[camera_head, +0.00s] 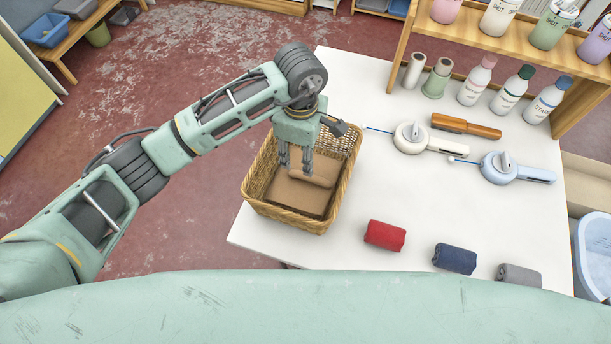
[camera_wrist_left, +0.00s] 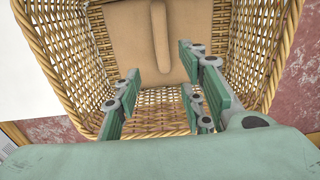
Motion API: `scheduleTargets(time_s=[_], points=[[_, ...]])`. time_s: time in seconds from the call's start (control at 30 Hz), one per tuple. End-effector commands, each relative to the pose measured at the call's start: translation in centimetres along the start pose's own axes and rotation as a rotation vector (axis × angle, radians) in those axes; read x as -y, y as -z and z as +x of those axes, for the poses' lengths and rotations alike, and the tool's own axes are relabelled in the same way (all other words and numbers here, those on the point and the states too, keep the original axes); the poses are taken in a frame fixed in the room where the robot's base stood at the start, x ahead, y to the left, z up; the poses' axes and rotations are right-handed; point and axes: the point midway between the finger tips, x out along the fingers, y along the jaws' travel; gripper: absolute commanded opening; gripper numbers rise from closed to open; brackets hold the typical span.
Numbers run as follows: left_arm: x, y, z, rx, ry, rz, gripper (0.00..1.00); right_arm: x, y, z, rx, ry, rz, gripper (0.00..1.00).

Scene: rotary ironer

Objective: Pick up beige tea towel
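The beige tea towel (camera_head: 318,172) is a rolled bundle inside a wicker basket (camera_head: 258,203) on the white table. It lies on a flat tan layer (camera_head: 292,197); I cannot tell whether that is a lining or cloth. In the left wrist view the beige roll (camera_wrist_left: 160,38) shows as a narrow bar on the tan layer. My left gripper (camera_head: 296,160) points down into the basket, at the roll's left part. Its fingers (camera_wrist_left: 158,74) are spread with a gap between them, and I see no firm grip. Whether the fingertips touch the roll is unclear. My right gripper is not in view.
Red (camera_head: 385,235), navy (camera_head: 454,258) and grey (camera_head: 519,274) rolled towels lie along the table's front. White (camera_head: 409,137) and blue (camera_head: 499,167) handled tools and an orange-brown bar (camera_head: 465,126) lie right of the basket. Bottles (camera_head: 477,82) stand behind. The table's centre is clear.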

Motion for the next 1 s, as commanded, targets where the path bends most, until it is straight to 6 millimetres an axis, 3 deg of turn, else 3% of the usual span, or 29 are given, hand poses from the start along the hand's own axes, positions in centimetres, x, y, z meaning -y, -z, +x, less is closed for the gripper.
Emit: scheduleTargets(time_s=[0.5,0.8,1.0], points=[[0.3,0.0,6.5,0.003,0.003,-0.001,0.38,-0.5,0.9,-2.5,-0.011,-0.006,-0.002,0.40],[0.2,0.0,7.1,0.002,0.000,0.001,0.38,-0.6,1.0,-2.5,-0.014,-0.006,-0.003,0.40],[0.2,0.0,7.1,0.002,0.000,0.001,0.20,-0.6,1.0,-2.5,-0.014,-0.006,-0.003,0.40]])
